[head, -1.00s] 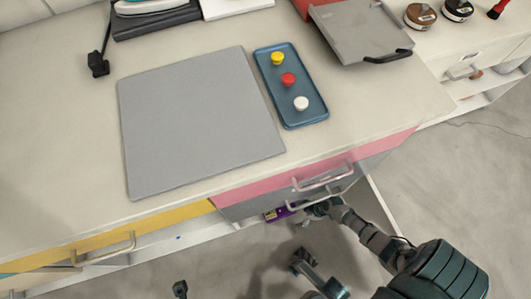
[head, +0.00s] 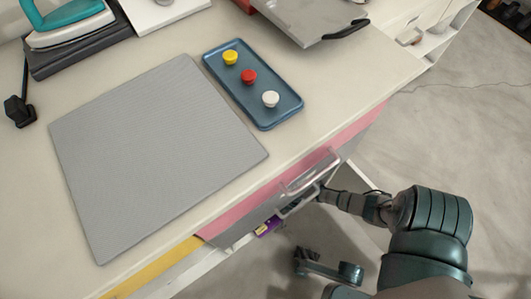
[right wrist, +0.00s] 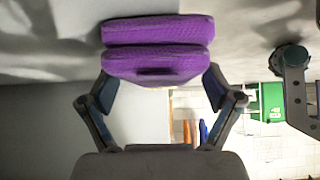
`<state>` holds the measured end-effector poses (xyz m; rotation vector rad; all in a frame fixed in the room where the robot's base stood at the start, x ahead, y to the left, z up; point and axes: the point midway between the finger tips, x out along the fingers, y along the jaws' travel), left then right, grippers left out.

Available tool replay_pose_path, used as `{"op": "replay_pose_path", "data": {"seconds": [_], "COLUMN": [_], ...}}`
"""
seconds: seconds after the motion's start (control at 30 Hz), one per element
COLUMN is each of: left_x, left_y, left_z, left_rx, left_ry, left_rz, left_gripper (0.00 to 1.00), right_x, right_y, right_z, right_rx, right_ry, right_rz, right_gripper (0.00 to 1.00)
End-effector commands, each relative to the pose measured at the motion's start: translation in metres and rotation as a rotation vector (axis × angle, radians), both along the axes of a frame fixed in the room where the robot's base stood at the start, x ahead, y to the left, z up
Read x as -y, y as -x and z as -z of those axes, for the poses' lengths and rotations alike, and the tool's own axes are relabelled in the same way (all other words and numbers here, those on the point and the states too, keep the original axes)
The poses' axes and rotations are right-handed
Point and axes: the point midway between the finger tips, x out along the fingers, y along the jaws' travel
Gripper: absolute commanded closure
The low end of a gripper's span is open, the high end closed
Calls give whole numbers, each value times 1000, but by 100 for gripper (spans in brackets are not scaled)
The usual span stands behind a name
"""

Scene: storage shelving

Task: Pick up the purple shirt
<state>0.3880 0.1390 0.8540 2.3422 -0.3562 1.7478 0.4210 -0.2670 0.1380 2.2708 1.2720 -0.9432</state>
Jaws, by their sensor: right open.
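The purple shirt (right wrist: 158,62) is a folded, stacked bundle in the upper middle of the right wrist view. In the head view only a small purple patch (head: 268,226) shows below the desk's front edge; the rest is hidden. My right gripper (right wrist: 160,84) is open, with one finger on each side of the near part of the bundle. I cannot tell whether the fingers touch it. In the head view my right arm reaches in below the pink drawer, and the desk and handles hide the fingers.
The desk carries a grey mat (head: 155,150), a blue tray (head: 281,111) with three coloured knobs, and an iron (head: 70,22). Drawer handles (head: 310,172) stick out close above my right arm. Open grey floor (head: 450,130) lies at the right.

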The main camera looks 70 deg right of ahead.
Motion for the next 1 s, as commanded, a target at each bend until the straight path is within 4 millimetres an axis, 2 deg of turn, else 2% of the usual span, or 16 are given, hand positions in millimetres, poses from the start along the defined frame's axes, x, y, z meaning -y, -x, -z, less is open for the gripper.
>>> {"op": "replay_pose_path", "data": {"seconds": [0.17, 0.2, 0.47, 0.77, 0.93, 1.0], "left_x": [0, 0, 0, 0, 0, 0], "left_y": [0, 0, 0, -1, 2, 1], "left_z": [0, 0, 1, 0, -8, -2], "left_rx": [-1, -1, -3, -4, 6, -28], "left_ry": [-1, -1, -1, -1, 0, -2], "left_rz": [0, 0, 0, 0, 1, 1], "left_gripper": [60, 60, 60, 60, 60, 60], "right_x": [-1, -1, -1, -1, -1, -1], "right_y": [-1, -1, -1, -1, -3, -3], "right_z": [0, 0, 0, 0, -12, -21], "right_rx": [2, 2, 1, 0, 5, 7], "right_ry": [1, 1, 2, 1, 1, 1], "right_rz": [1, 1, 0, -1, 0, -1], "right_gripper": [10, 13, 78, 78, 78, 78]}}
